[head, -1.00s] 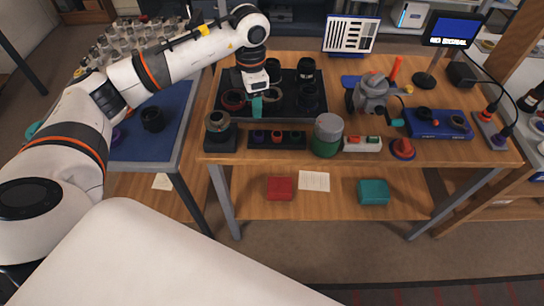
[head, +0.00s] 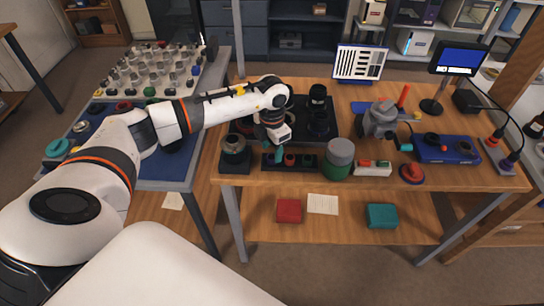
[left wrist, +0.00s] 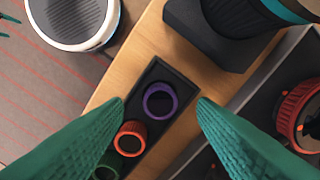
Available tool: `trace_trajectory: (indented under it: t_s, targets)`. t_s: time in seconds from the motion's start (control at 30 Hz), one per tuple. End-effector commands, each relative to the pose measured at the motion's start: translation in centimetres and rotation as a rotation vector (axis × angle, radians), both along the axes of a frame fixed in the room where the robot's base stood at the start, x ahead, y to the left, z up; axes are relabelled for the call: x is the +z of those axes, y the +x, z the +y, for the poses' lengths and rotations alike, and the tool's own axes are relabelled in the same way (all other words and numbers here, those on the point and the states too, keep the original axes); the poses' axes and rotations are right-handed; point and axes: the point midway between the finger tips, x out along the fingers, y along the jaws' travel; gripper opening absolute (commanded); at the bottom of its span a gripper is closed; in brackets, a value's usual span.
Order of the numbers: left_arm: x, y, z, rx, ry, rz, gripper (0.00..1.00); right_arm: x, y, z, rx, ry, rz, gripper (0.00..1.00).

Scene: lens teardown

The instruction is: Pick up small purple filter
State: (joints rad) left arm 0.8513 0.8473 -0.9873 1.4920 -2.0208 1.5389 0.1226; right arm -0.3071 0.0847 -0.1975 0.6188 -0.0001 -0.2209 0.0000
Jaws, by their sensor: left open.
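The small purple filter (left wrist: 160,100) is a purple ring standing in a slot at one end of a narrow black rack (left wrist: 153,77). In the left wrist view it lies between and beyond the tips of my left gripper (left wrist: 161,103). The green fingers are open, and I see no contact with it. In the head view my left gripper (head: 274,153) is over the left end of the rack (head: 310,168), and its fingers largely hide the purple filter. My right gripper is not in view.
An orange-red filter (left wrist: 130,138) and a green one (left wrist: 108,165) sit beside it in the rack. A black block stand (head: 235,163) is close on the left. A grey-topped green jar (head: 338,160) stands to the right. A black tray with lens parts lies behind.

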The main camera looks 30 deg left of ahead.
Motion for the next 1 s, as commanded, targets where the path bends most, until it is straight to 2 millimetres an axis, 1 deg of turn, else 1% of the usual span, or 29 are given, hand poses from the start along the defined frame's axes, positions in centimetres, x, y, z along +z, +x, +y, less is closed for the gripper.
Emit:
trace_trajectory:
  t_s: [0.03,0.1,0.2,0.43,0.67,0.7,0.73,1.0]
  targets:
    - [-0.6,0.0,-0.1,0.000,0.000,0.004,0.52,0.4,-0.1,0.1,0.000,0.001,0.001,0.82]
    - [-1.5,0.0,0.0,0.001,0.000,0.002,0.52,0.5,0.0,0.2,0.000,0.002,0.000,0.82]
    - [-2.2,0.0,0.0,0.000,0.000,0.001,0.52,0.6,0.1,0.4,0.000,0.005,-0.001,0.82]
    - [-2.4,0.0,0.0,0.000,0.000,-0.001,0.52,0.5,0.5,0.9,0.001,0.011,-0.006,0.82]
    - [-2.3,0.0,0.0,0.000,0.000,-0.001,0.15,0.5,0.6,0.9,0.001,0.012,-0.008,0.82]
    - [-2.3,0.1,0.0,0.000,0.000,-0.001,0.08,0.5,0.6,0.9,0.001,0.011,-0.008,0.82]
    - [-2.3,0.0,0.0,0.000,0.000,0.000,0.05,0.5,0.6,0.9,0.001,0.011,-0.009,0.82]
    - [-2.0,0.1,0.0,0.000,0.000,-0.002,0.05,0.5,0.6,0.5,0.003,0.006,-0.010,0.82]
